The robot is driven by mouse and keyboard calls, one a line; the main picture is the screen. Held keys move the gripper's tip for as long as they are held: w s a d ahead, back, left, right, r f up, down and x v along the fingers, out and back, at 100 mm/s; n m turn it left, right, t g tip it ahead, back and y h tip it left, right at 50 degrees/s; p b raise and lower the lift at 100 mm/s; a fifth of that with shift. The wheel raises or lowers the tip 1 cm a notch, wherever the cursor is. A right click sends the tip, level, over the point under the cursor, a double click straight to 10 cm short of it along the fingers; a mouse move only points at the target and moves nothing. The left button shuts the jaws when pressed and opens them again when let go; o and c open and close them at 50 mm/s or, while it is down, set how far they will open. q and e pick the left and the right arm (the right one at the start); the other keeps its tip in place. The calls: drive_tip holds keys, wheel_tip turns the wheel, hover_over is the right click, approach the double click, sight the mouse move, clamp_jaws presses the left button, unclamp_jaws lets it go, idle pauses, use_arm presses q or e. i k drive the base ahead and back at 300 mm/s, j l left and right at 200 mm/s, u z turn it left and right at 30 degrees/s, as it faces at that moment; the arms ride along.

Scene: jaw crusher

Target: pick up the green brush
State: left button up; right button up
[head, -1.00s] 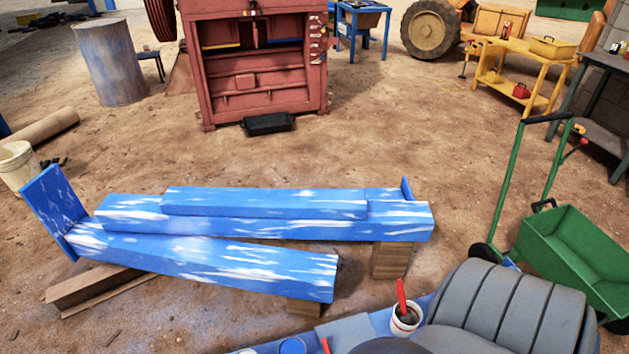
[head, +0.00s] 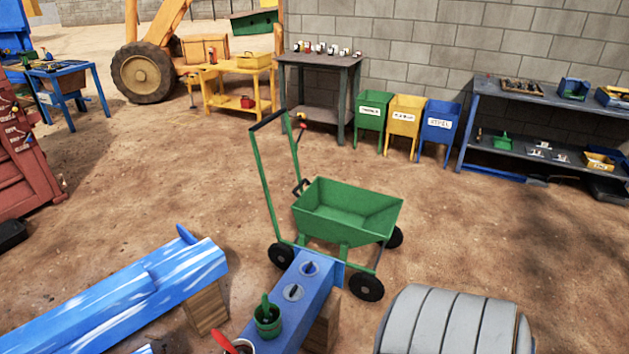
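A green pot (head: 268,322) stands on a blue beam in the lower middle of the head view. A green handle (head: 265,301) sticks up out of it and looks like the green brush; its bristles are hidden inside the pot. A red handle (head: 222,339) leans from another pot (head: 241,348) beside it, cut by the bottom edge. Neither of my grippers is in view.
The blue beam (head: 305,288) carries two round light patches behind the pot. A green wheeled cart (head: 345,213) stands just behind it. Blue-and-white painted beams (head: 130,305) lie at the left. Coloured bins (head: 405,118) and a blue-grey shelf (head: 535,97) line the wall. Dirt floor between is open.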

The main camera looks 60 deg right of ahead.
sight(269, 320)
drive_tip(key=z, duration=0.95)
drive_tip(key=l+u, duration=0.1)
drive_tip(key=u, duration=0.7)
drive_tip(key=l+u, duration=0.15)
drive_tip(key=u, duration=0.25)
drive_tip(key=z, duration=1.55)
